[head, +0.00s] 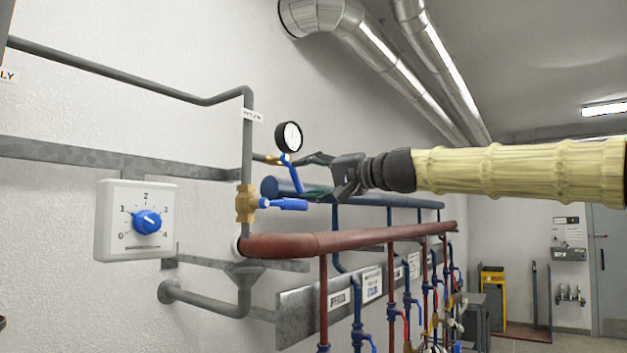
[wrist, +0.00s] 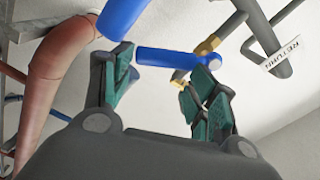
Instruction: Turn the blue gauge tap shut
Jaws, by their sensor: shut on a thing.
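The blue gauge tap (head: 291,172) is a slim blue lever just below the round pressure gauge (head: 289,136), on a brass fitting off the grey vertical pipe. In the wrist view the blue lever (wrist: 172,59) lies across the gap between my fingertips, with its brass fitting (wrist: 207,45) beyond. My gripper (head: 307,174) reaches in from the right. The gauge is outside the wrist view.
A larger blue valve handle (head: 285,204) on a brass valve (head: 246,203) sits just below; that blue handle (wrist: 122,16) is close to my left finger in the wrist view. A thick red pipe (head: 350,239) runs below. A white dial box (head: 134,220) is on the wall left.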

